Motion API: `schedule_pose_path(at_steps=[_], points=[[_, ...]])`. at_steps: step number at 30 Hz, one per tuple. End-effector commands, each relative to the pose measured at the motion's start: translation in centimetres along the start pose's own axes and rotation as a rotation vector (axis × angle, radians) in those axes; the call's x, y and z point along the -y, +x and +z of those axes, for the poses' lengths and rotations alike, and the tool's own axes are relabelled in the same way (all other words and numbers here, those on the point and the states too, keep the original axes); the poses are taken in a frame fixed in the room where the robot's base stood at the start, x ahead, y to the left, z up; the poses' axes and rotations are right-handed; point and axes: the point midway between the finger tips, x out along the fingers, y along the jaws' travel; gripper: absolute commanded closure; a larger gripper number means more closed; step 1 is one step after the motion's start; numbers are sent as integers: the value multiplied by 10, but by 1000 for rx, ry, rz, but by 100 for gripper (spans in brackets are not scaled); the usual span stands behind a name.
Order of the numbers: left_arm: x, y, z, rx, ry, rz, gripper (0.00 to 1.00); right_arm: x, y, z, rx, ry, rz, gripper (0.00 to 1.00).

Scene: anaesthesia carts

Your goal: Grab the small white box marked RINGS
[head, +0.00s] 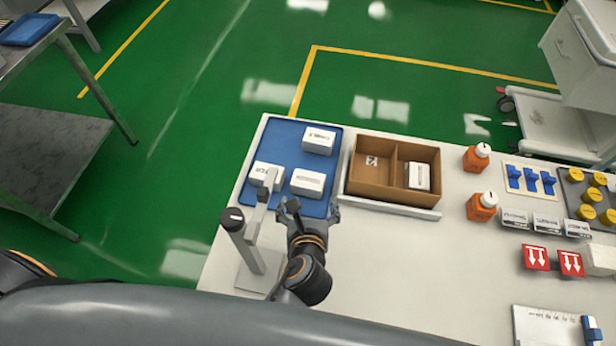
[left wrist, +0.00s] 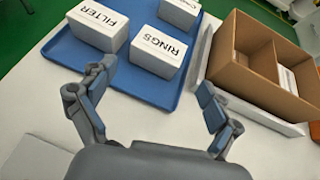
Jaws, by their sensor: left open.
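The small white box marked RINGS (left wrist: 160,50) sits on a blue tray (left wrist: 192,72). In the head view the RINGS box (head: 307,183) is at the tray's near right part, its print too small to read. My left gripper (head: 310,209) is open and empty, just on the near side of the RINGS box. In the left wrist view its two fingers (left wrist: 157,76) are spread, with the box ahead between and beyond the tips, apart from them. A white FILTER box (left wrist: 96,26) stands to the left of it. A third white box (head: 318,139) stands farther back.
A grey post with a dark top (head: 232,220) stands left of my left gripper. A brown two-part box (head: 375,194) stands right of the tray and holds white items. Orange bottles (head: 482,207) stand farther right. The white table (head: 400,270) is clear in front.

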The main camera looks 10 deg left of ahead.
Motion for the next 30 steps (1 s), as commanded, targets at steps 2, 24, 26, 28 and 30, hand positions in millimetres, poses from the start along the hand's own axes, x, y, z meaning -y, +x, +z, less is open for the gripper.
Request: schedule_pose_path(at_steps=[2, 24, 26, 28, 30], points=[[0, 17, 1, 2, 0, 0, 10, 0, -2, 13, 18, 0, 0, 60], [-2, 101, -3, 0, -1, -1, 10, -7, -5, 6, 8, -2, 8, 60], [-2, 102, -3, 0, -1, -1, 10, -6, -5, 7, 9, -2, 7, 60], [-2, 102, -4, 0, -1, -1, 10, -6, -5, 7, 11, -1, 7, 60], [-2, 102, -4, 0, -1, -1, 10, -5, -5, 9, 13, -1, 6, 60]])
